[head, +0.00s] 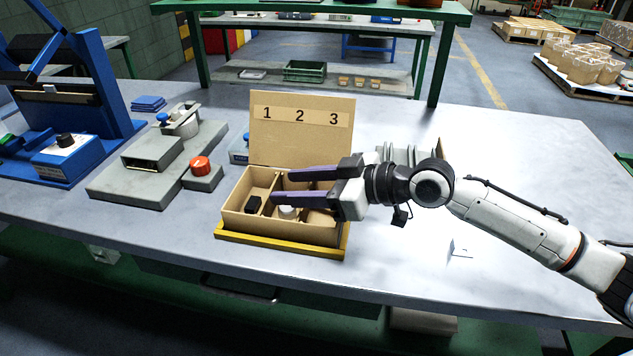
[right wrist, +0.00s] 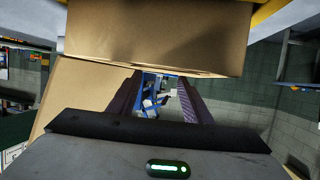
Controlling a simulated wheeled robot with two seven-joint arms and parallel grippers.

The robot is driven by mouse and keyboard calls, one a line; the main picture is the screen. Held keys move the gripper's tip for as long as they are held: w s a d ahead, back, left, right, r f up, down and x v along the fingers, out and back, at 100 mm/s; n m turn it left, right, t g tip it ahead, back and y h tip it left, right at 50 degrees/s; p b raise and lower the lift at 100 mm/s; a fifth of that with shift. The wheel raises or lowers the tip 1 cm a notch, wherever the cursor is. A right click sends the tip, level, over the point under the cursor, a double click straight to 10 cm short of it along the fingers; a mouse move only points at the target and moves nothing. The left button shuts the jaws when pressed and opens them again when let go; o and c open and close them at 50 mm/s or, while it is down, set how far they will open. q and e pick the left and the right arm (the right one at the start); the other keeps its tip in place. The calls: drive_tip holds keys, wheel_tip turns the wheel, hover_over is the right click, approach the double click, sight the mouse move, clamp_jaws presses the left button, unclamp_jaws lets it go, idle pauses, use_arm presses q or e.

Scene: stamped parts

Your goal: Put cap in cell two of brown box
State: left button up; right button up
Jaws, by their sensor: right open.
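The brown box (head: 245,228) has three cells and an upright back panel (head: 280,153) marked 1, 2, 3. A small round white thing, apparently the cap (head: 288,211), lies in the middle cell, partly hidden by a finger. A black part (head: 253,204) lies in cell one. The contents of cell three are hard to make out. My right gripper (head: 281,186) is open above the box, its fingers pointing left over the middle and left cells. In the right wrist view, the gap between its fingers (right wrist: 163,85) is empty. My left gripper is not in view.
The box stands on a yellow base (head: 275,247). A grey fixture (head: 135,187), a red button (head: 200,165) and a blue press (head: 65,155) stand to the left. A grey slotted rack (head: 400,154) is partly hidden behind my right wrist. The table's right side is mostly clear.

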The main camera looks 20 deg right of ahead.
drive_tip(key=shift+s+d+r, duration=0.1)
drive_tip(key=shift+d+r, duration=0.1)
drive_tip(key=shift+r, duration=0.35)
use_arm(q)
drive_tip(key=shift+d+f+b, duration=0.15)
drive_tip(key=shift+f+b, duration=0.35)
drive_tip(key=shift+b, duration=0.6)
use_arm(e)
drive_tip(key=v, duration=1.1)
drive_tip(key=shift+s, duration=0.25)
drive_tip(key=shift+d, duration=0.1)
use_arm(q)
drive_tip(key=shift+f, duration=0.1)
